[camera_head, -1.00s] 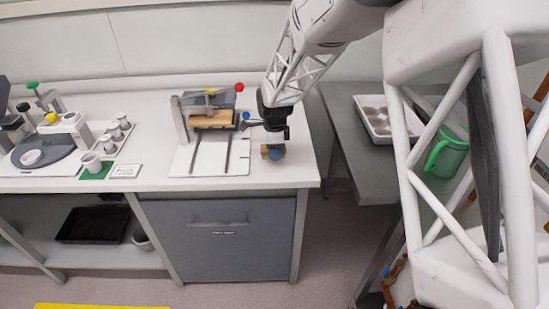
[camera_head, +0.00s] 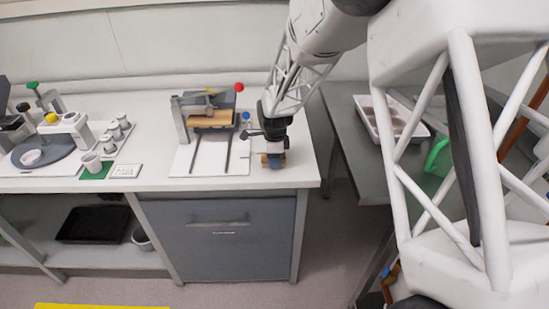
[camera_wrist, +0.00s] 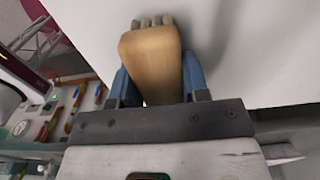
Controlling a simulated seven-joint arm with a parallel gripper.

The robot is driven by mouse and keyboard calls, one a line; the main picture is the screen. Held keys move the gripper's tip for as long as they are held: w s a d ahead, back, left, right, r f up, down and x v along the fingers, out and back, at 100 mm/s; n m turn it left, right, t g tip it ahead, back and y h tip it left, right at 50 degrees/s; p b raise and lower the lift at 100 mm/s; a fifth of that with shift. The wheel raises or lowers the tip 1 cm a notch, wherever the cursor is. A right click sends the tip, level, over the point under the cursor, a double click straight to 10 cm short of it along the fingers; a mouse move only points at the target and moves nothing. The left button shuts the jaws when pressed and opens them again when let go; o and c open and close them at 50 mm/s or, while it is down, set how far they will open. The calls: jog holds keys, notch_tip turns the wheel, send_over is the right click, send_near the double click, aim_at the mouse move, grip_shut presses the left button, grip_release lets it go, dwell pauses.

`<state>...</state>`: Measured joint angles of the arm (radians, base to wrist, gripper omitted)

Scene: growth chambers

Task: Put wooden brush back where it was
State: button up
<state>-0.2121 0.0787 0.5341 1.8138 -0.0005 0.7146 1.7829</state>
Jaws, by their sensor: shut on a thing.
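The wooden brush (camera_wrist: 152,60) shows in the wrist view as a tan wooden body with a row of pale tufts at its far end. It sits between the two blue fingers of my gripper (camera_wrist: 158,85), which is shut on it. In the head view my gripper (camera_head: 276,161) is low over the right end of the white bench. Only a small bit of the brush (camera_head: 265,159) shows there; the rest is hidden by the gripper. I cannot tell whether it touches the bench top.
Left of my gripper stands a press-like device with a wooden block (camera_head: 210,118) and a red-knobbed lever (camera_head: 239,87). Cups (camera_head: 92,162) stand further left. A side table across a gap holds a white tray (camera_head: 372,121). The bench's front right corner is clear.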

jog(key=o, duration=1)
jog(key=shift+f, duration=0.1)
jog(key=shift+o, duration=0.2)
notch_tip(320, 180, up, 12)
jog(key=shift+r, duration=0.2)
dwell(0.5)
